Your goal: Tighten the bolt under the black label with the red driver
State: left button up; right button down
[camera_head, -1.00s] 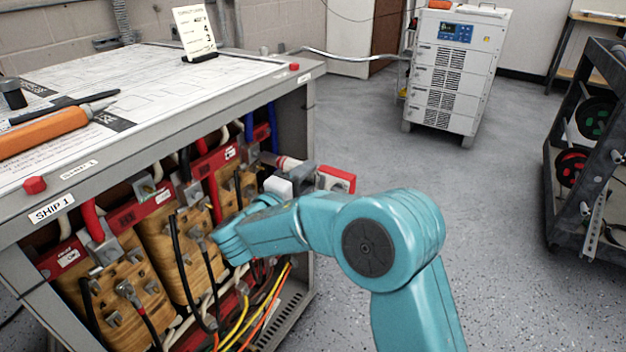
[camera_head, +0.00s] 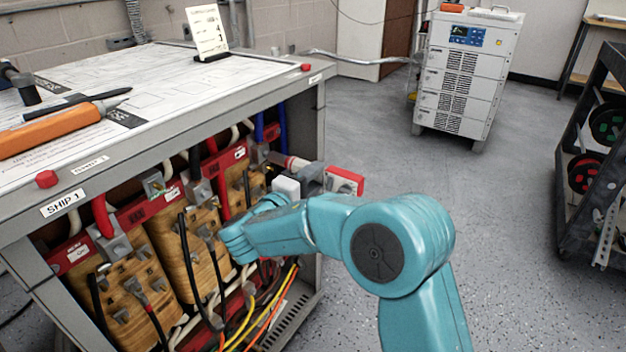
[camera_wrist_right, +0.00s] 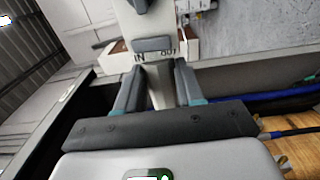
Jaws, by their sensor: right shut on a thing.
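The red driver (camera_head: 345,181) is at the cabinet's right front side, its red and grey body outside and its nose pointing left toward the opening. My right gripper (camera_head: 309,180) is by the driver's body. In the right wrist view my gripper (camera_wrist_right: 158,82) is shut on the driver's narrow grey handle, below a part marked IN and OUT. A dark label (camera_head: 140,213) sits on a red bar in the cabinet; its text is too small to read. A grey metal connector (camera_head: 200,190) is nearby. The driver tip and its contact with any bolt cannot be made out. My left gripper is out of view.
The cabinet top (camera_head: 160,100) bears papers, an orange-handled tool (camera_head: 50,130) and a sign card (camera_head: 207,32). Wooden blocks (camera_head: 180,250) and cables fill the front opening. A white power unit (camera_head: 462,85) and a dark rack (camera_head: 590,190) stand beyond clear floor.

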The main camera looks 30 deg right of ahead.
jog(key=shift+w+a+r, duration=0.1)
jog(key=shift+w+a, duration=0.15)
jog(key=shift+w, duration=0.35)
jog(key=shift+w+a, duration=0.25)
jog(key=shift+w, duration=0.35)
dwell(2.6)
jog(key=shift+s+d, duration=0.3)
jog(key=shift+s, duration=0.4)
jog(key=shift+s+d, duration=0.3)
jog(key=shift+s, duration=0.4)
jog(key=shift+s+d, duration=0.3)
jog(key=shift+s, duration=0.4)
